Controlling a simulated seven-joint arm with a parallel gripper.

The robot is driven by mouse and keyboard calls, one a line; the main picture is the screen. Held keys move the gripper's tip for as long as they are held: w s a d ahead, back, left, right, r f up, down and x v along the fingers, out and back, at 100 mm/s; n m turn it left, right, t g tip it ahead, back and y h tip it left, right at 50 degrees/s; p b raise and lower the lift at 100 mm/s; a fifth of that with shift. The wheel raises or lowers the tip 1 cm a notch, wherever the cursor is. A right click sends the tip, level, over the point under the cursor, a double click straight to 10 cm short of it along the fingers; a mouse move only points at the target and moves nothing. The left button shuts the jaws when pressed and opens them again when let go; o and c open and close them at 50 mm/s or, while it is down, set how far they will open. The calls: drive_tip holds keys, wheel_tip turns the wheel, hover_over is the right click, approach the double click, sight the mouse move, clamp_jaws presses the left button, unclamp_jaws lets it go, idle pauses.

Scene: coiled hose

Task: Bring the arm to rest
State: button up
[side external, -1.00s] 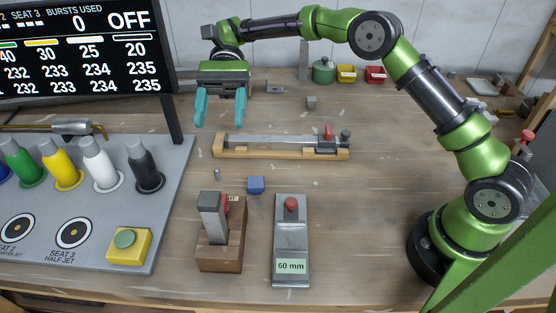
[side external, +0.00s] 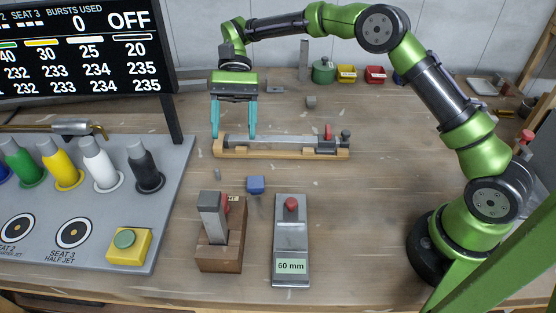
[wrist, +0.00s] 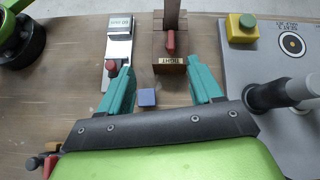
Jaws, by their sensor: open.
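My gripper (side external: 234,118) has two teal fingers pointing down, spread apart with nothing between them. In the side external view it hangs in front of or over the left end of the wooden rail fixture (side external: 275,152); the exact height gap cannot be told. In the wrist view the open fingers (wrist: 166,82) frame a small blue cube (wrist: 148,97), which lies on the bench beyond them. The cube also shows in the side external view (side external: 256,185). My arm arches over from its base at the right.
A wooden block with a grey lever (side external: 220,245) and a metal plate labelled 60 mm (side external: 291,240) stand in front. A grey panel (side external: 110,195) with coloured bottles and a yellow button box (side external: 128,247) is at left, below a display (side external: 85,50). The bench's middle right is clear.

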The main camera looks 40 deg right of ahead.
drive_tip(key=s+d+r+n+t+h, duration=0.1)
drive_tip(key=s+d+r+t+h, duration=0.1)
drive_tip(key=s+d+r+t, duration=0.2)
drive_tip(key=s+d+r+n+t+h, duration=0.1)
drive_tip(key=s+d+r+t+h, duration=0.2)
drive_tip(key=s+d+t, duration=0.7)
drive_tip(key=s+d+r, duration=0.1)
drive_tip(key=s, duration=0.5)
drive_tip(key=shift+d+r+n+t, duration=0.25)
drive_tip(key=shift+n+t, duration=0.15)
drive_tip(key=shift+s, duration=0.1)
